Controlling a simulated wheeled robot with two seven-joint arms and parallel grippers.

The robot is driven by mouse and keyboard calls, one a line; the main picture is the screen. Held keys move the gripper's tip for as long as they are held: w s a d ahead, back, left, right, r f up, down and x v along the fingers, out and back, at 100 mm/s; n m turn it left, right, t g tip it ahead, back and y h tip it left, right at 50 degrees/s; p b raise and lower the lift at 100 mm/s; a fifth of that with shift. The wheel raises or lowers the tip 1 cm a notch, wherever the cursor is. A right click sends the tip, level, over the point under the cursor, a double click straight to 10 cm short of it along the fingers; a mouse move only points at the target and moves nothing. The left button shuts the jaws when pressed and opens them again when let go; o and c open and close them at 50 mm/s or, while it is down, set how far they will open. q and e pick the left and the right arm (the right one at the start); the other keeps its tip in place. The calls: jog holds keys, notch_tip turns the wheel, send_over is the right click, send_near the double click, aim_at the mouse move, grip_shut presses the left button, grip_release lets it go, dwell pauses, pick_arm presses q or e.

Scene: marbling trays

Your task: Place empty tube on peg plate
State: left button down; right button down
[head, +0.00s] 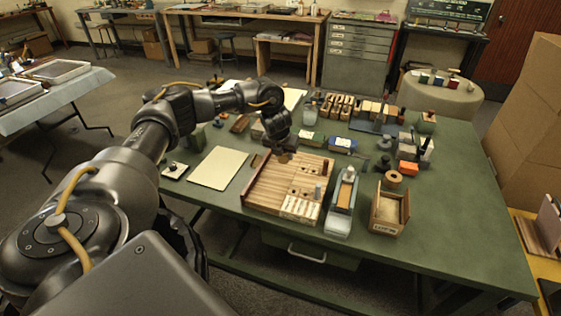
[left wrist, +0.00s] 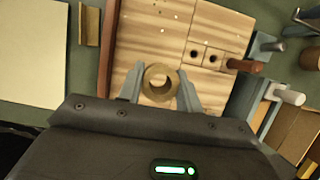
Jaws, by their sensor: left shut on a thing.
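My left gripper (head: 285,151) hangs over the back part of a shallow wooden tray (head: 245,193) on the green table. In the left wrist view, its two grey fingers (left wrist: 160,90) are shut on a short brown tube (left wrist: 160,73). The tube is seen end-on, with an open hollow centre. Pale wood with small light dots lies below it; I cannot tell whether the tube touches that surface. Two dark holes show in a small wooden block (left wrist: 205,46), with a brown peg (left wrist: 245,66) beside it. Which part is the peg plate is unclear. My right gripper is out of view.
A cream sheet (head: 218,168) lies left of the tray. A narrow clear-ended box (head: 340,217) and an open wooden box (head: 388,225) stand to its right. Several small blocks and bottles crowd the table's back. The table's right front is clear.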

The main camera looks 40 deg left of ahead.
aim_at(281, 169)
pick_arm(q)
jog(key=shift+w+a+f, duration=0.25)
jog(key=shift+a+f, duration=0.2)
jog(key=shift+f, duration=0.2)
jog(key=shift+w+a+f, duration=0.2)
jog(key=shift+a+f, duration=0.25)
jog(key=shift+f, duration=0.15)
notch_tip(281, 169, down, 3)
jog(key=shift+r+p, duration=0.1)
jog(key=shift+p, duration=0.65)
jog(key=shift+f, duration=0.2)
jog(key=shift+f, duration=0.2)
jog(key=c, duration=0.9)
grip_release()
jog(key=shift+c, duration=0.2)
jog(key=shift+r, duration=0.1)
